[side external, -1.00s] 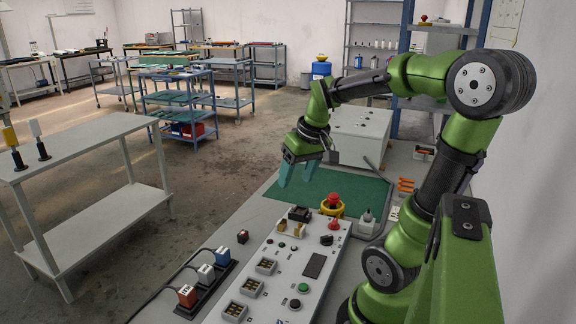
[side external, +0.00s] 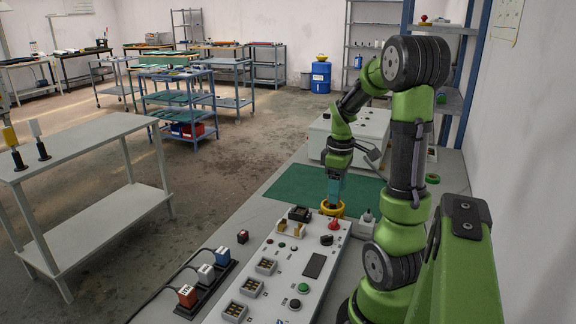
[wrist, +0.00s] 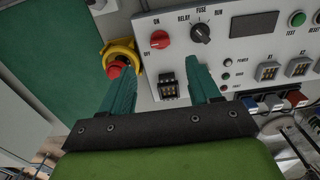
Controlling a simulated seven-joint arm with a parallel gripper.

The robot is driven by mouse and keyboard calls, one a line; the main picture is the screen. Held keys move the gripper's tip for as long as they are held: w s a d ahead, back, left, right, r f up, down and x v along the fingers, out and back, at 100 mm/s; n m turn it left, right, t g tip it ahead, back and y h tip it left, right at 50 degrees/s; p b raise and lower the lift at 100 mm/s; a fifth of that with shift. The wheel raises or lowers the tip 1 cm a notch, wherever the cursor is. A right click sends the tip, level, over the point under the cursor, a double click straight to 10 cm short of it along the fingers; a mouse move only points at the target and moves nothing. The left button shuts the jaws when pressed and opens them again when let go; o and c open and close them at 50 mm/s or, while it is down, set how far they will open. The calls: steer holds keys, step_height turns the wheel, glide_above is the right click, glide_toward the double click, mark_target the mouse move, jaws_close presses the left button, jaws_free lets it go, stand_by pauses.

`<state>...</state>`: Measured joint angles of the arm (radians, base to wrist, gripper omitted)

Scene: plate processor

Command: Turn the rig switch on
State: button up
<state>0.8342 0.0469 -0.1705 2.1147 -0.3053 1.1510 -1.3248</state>
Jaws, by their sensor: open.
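A red rotary switch (wrist: 160,40) with ON and OFF labels sits on the light grey control panel (wrist: 225,60). It also shows in the side view (side external: 333,225). I cannot tell which label its knob points to. My gripper (wrist: 160,72) is open and empty, with teal fingers pointing down at the panel. The switch lies beyond the fingertips in the wrist view, apart from them. In the side view my gripper (side external: 335,200) is above the far end of the panel, where it partly hides a red button in a yellow ring.
The red button (wrist: 117,66) with its yellow ring stands left of the switch. A black selector knob (wrist: 201,32) is right of it. A black socket block (wrist: 169,82) lies between the fingers in the wrist view. A green mat (side external: 290,184) behind the panel is bare.

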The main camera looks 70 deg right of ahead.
mark_target(334, 221)
step_height(334, 221, down, 9)
steer(key=shift+f, duration=0.1)
stand_by(0.3)
steer(key=c, duration=1)
steer(key=shift+c, duration=0.2)
